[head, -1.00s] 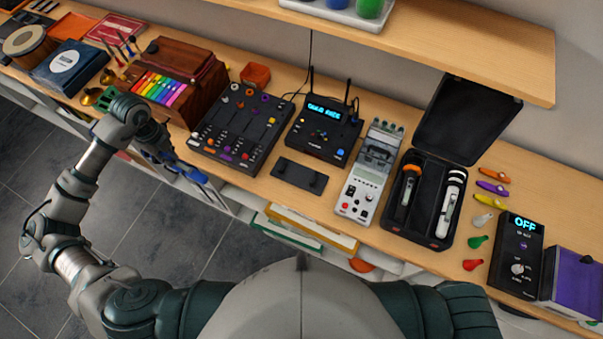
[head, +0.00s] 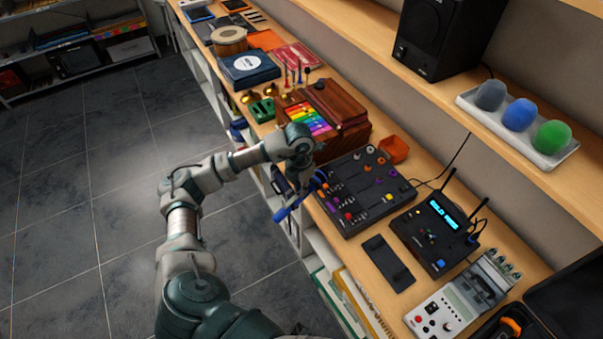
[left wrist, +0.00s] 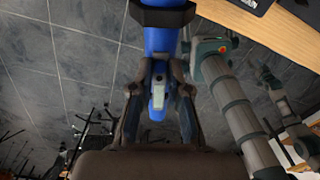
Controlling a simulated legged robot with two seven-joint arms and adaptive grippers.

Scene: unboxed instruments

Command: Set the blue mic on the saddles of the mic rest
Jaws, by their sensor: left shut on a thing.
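My left gripper (head: 299,181) is shut on the blue mic (head: 287,211) and holds it in front of the bench edge, beside the black mixer. In the left wrist view the blue mic (left wrist: 160,42) runs up between the fingers of the left gripper (left wrist: 159,85), with bare floor behind it. The mic's far end is cut off there by the top of the picture. The mic rest (head: 388,263) looks like the low dark plate on the bench, to the right of the mixer. Nothing lies on it, and its saddles are hard to make out.
The black mixer (head: 357,190) lies between my left gripper and the mic rest. A black receiver (head: 437,234) with antennas stands behind the rest, and a grey-white device (head: 440,318) to its right. A wooden box with rainbow bars (head: 335,108) is farther back.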

